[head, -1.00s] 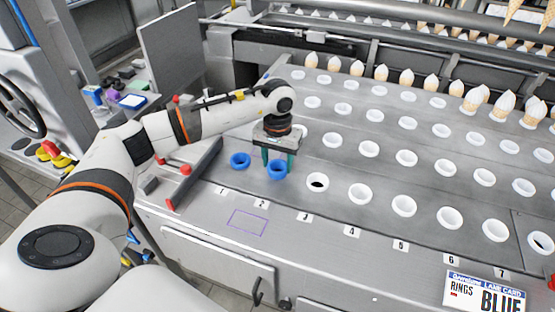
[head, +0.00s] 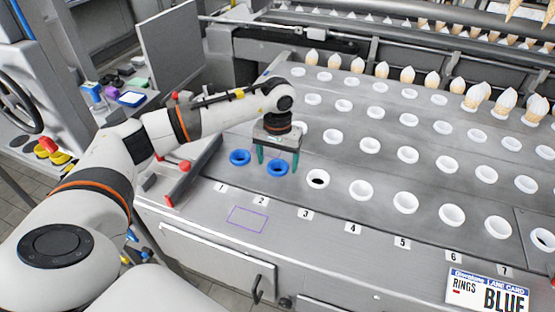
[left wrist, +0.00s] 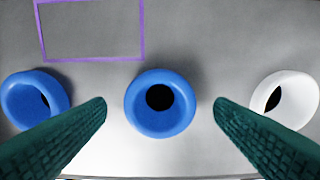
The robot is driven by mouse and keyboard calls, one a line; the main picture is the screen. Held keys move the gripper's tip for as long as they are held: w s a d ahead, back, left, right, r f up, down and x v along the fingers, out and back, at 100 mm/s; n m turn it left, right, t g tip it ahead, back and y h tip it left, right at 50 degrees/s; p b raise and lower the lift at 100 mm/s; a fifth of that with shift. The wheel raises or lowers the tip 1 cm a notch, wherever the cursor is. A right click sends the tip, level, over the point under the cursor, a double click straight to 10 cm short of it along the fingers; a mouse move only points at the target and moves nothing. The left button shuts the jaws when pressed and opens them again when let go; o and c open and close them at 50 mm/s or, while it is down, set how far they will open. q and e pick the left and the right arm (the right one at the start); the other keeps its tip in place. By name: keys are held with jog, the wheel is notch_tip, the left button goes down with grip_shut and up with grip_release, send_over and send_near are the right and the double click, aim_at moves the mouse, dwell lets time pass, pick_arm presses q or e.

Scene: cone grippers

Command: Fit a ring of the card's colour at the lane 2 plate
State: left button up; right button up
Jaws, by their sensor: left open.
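A lane card (head: 487,290) at the lower right reads RINGS and BLUE. The lane 2 plate (head: 261,201) is on the front of the machine deck. A blue ring (head: 277,168) sits in the front row behind it; it also shows centred in the left wrist view (left wrist: 160,104), with a dark hole in its middle. Another blue ring (head: 240,157) sits at lane 1 and shows at the left of the wrist view (left wrist: 34,99). My left gripper (head: 277,165) is open, its green fingers above and on either side of the lane 2 ring, apart from it. My right gripper is out of view.
White rings (head: 361,190) fill the other lanes, with the lane 3 ring (head: 318,179) just right of my fingers. A purple outline (head: 247,219) marks clear deck in front. Cones (head: 407,78) stand in the back row. A red-knobbed lever (head: 185,167) stands to the left.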

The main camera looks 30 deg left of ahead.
pick_arm(q)
notch_tip(320, 180, up, 12)
jog(key=b, duration=0.1)
jog(key=shift+f+b, duration=0.15)
jog(key=shift+b, duration=0.2)
